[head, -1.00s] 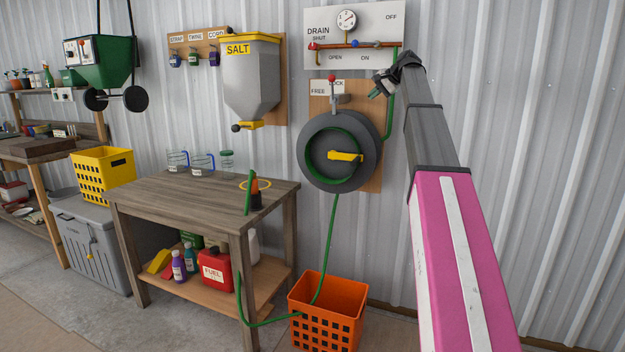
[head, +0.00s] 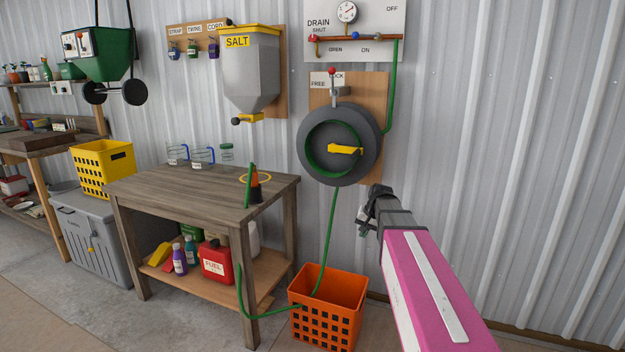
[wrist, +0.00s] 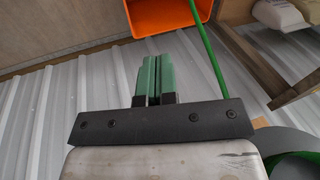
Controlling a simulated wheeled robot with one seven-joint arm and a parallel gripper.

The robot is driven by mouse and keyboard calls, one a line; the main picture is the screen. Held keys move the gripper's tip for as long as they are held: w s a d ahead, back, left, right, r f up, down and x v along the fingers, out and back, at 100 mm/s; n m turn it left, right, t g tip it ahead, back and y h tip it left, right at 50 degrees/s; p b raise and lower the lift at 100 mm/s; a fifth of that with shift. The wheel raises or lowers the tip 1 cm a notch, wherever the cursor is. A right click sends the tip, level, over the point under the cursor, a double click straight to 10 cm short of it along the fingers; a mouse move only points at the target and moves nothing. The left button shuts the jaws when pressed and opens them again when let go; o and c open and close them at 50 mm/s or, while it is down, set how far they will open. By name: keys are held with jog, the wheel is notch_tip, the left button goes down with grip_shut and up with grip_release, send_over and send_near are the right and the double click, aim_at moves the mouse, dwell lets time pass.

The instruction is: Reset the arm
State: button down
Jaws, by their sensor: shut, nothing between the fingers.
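My gripper (head: 364,229) is in the head view, low at the right of the hose reel and above and right of the orange crate. In the wrist view its green fingers (wrist: 153,80) are together with nothing between them. My pink arm reaches in from the lower right of the head view. The gripper touches nothing that I can see.
The hose reel (head: 372,147) with its yellow crank (head: 345,150) hangs on the wall. A green hose (head: 331,240) runs down to the orange crate (head: 328,318). The wooden table (head: 180,189) stands left. The wall at the right is clear.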

jog(key=s+f+n+g+h, duration=0.1)
jog(key=s+f, duration=0.7)
jog(key=s, duration=0.2)
jog(key=s+f+n+g+h, duration=0.1)
jog(key=s+f+n, duration=0.1)
jog(key=s+f, duration=0.6)
jog(key=s, duration=0.3)
jog(key=shift+s+h, duration=0.3)
jog(key=shift+h, duration=0.1)
